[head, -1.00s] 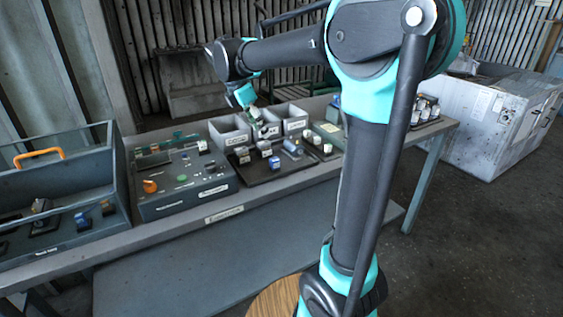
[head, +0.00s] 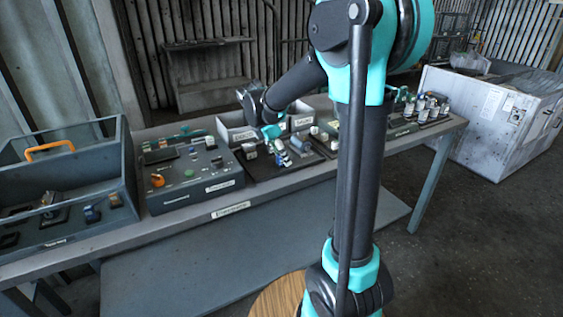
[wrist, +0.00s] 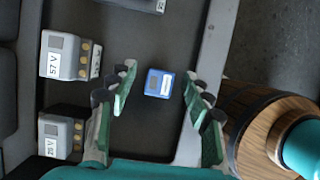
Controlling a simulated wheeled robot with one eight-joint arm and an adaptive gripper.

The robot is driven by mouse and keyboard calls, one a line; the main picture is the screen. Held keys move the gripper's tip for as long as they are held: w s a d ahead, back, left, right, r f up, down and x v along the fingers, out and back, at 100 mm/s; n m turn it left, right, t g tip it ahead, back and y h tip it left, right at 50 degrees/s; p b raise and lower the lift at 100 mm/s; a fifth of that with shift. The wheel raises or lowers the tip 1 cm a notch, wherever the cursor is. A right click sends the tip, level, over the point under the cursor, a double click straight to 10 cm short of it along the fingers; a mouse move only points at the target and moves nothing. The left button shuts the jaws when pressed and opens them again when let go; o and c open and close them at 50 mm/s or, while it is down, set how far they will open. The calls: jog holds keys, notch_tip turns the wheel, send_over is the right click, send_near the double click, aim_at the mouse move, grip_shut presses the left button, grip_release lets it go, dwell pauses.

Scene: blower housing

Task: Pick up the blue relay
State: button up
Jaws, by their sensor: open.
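The blue relay (wrist: 158,83) is a small blue block with a pale label on its top face. In the wrist view it sits on a dark tray (wrist: 140,135). My gripper (wrist: 161,88) is open and empty, with its green-padded fingers to the left and right of the relay. There is a visible gap on each side, and I cannot tell the remaining height. In the head view my gripper (head: 282,154) is low over the dark tray on the bench, and the relay cannot be made out clearly there.
Grey blocks labelled 57 V (wrist: 65,55) and 26 V (wrist: 58,135) stand left of the relay, close to my left finger. A control panel (head: 190,172) and a glass-sided case (head: 65,185) are further left. Pale bins (head: 238,130) stand behind the tray.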

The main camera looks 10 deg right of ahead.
jog(key=shift+d+f, duration=0.2)
jog(key=shift+f, duration=0.3)
jog(key=c, duration=1)
